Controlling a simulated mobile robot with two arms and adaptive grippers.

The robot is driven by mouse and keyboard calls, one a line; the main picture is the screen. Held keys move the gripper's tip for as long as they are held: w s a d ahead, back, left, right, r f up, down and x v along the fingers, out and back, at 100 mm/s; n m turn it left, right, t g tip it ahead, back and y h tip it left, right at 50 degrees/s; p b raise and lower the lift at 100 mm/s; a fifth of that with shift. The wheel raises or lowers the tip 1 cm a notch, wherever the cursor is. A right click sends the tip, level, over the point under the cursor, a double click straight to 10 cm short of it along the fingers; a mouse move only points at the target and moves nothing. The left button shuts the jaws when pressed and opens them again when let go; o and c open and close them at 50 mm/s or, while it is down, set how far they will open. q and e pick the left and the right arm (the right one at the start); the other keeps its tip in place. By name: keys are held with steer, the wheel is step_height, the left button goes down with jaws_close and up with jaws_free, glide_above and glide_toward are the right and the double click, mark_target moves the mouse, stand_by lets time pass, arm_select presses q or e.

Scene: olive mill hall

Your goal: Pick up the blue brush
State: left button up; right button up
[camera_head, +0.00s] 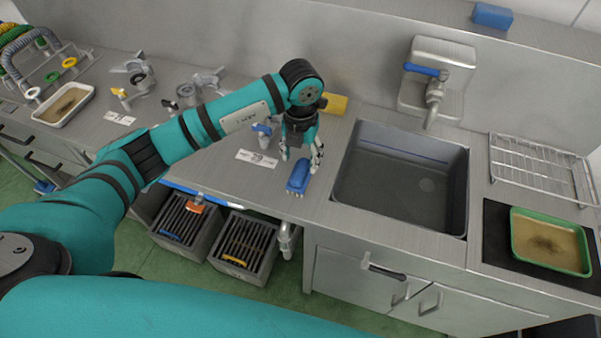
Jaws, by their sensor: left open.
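The blue brush (298,177) lies on the steel counter (325,208), near its front edge and just left of the sink. My left gripper (301,163) is open and points down at the brush from above. Its fingertips appear on either side of the brush's far end; I cannot tell whether they touch it. My right gripper is not in view.
The sink (400,185) with a tap (435,95) is right of the brush. A yellow block (334,103) and a white label card (257,158) lie nearby. A wire rack (540,165) and a green tray (551,268) stand at the right.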

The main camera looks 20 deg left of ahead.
mark_target(300, 170)
arm_select(q)
steer(key=shift+s+f+p, duration=0.1)
steer(key=shift+f+p, duration=0.3)
step_height(300, 170, down, 4)
steer(key=shift+s+r+p, duration=0.1)
steer(key=shift+r+p, duration=0.1)
steer(key=shift+p, duration=0.55)
steer(key=shift+f, duration=0.4)
steer(key=shift+c, duration=0.4)
steer(key=c, duration=0.9)
jaws_close()
